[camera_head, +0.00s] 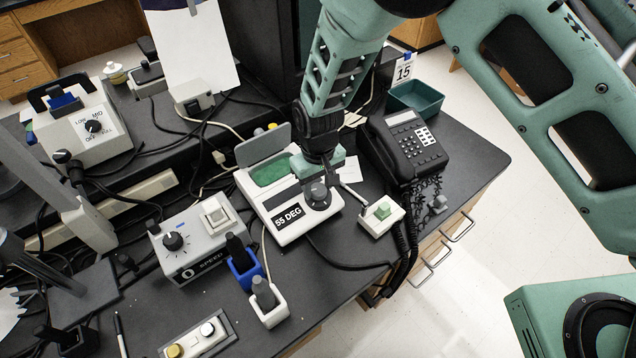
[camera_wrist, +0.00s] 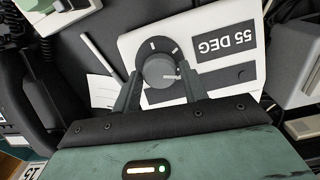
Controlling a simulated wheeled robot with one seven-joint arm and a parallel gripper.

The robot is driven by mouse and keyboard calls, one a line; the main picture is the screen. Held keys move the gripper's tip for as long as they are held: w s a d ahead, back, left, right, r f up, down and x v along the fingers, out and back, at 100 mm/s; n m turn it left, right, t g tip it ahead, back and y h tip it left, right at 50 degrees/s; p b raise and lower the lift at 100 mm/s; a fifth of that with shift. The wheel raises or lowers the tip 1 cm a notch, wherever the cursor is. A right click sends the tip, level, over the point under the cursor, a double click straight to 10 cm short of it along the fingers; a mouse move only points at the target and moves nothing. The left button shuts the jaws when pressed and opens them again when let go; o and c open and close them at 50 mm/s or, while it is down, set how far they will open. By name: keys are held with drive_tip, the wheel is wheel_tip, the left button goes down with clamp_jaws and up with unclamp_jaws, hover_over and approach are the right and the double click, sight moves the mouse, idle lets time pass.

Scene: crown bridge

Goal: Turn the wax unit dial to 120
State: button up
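The wax unit (camera_head: 277,207) is a white box with a green-filled well, a raised grey lid and a "55 DEG" label. Its round grey dial (camera_head: 318,193) sits at the front right corner and also shows in the wrist view (camera_wrist: 160,70), with a pale pointer mark on its face. My gripper (camera_head: 321,178) points down over the dial. In the wrist view my gripper's fingers (camera_wrist: 161,78) stand apart, one on each side of the dial. Whether they touch its sides is not clear. The dial's scale marks are partly hidden and too small to read.
A grey speed unit (camera_head: 200,240) with a black knob stands left of the wax unit. A small white box with a green button (camera_head: 380,215) is close on the right. A black telephone (camera_head: 405,145) and a green tray (camera_head: 416,98) stand further right. Cables cross the dark bench.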

sight(318, 188)
drive_tip(key=c, duration=0.5)
drive_tip(key=shift+m, duration=1.1)
drive_tip(key=o, duration=1)
wheel_tip(318, 188, up, 18)
drive_tip(key=b, duration=0.3)
drive_tip(key=shift+f, duration=0.25)
